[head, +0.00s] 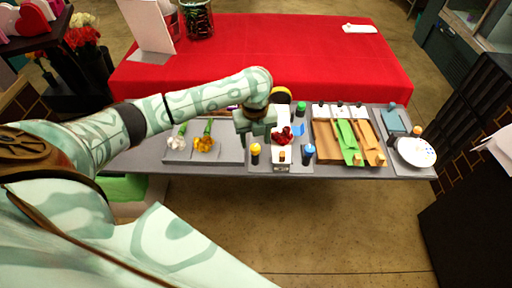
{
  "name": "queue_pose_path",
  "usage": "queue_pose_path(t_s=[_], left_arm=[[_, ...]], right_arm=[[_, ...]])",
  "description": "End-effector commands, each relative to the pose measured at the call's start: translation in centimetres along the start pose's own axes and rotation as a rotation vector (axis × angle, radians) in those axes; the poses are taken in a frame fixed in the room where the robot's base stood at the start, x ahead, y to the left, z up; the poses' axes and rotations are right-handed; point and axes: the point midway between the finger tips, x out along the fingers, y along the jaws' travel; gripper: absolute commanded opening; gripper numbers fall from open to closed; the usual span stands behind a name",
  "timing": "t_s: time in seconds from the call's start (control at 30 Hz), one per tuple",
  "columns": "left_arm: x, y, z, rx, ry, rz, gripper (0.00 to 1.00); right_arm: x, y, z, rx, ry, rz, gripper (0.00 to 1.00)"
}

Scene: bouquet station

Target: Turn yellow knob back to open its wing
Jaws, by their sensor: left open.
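The yellow knob (255,149) stands upright on a dark post at the front left of a small wrapping station (295,166). My left gripper (256,136) is open just above and behind the yellow knob, pointing down. I see nothing between its fingers, and whether it touches the knob is hard to tell. The wing of the yellow knob cannot be made out; the gripper covers part of that side. A red flower (283,136) lies on the white middle of the station. A blue wing (299,129) shows at its right. My right gripper is not in view.
The station also has a blue knob (309,149), a green knob (301,107) and an orange-topped post (282,156). A grey tray (226,155) with white and yellow flowers lies left. Wooden boards with green and orange strips (345,134) and a white plate (416,152) lie right.

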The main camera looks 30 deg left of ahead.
Motion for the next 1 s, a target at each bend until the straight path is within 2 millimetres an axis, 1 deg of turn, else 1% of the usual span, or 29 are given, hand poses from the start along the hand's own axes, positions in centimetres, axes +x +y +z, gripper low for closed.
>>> queue_pose_path(t_s=[0.03,0.2,0.53,0.57,0.6,0.7,0.87,1.0], left_arm=[[1.2,0.0,-0.1,-0.001,0.003,0.002,0.5],[2.6,0.0,0.0,0.0,0.001,0.0,0.5],[2.8,0.0,0.0,0.0,-0.001,-0.001,0.5],[2.8,0.0,0.0,0.0,-0.001,-0.001,0.42],[2.8,0.0,0.0,0.0,-0.001,-0.001,0.31],[2.8,0.0,0.0,0.0,-0.001,-0.001,0.06],[2.7,0.0,0.0,-0.003,-0.001,-0.001,0.06],[2.5,0.0,0.0,-0.027,0.0,-0.001,0.06]], right_arm=[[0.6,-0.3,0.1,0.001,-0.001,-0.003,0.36],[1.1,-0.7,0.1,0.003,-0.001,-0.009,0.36],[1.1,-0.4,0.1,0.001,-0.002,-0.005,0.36],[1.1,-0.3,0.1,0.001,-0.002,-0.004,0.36],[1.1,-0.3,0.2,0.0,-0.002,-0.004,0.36],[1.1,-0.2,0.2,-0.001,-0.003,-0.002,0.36],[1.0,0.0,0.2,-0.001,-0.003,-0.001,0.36],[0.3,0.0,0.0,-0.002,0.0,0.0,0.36]])
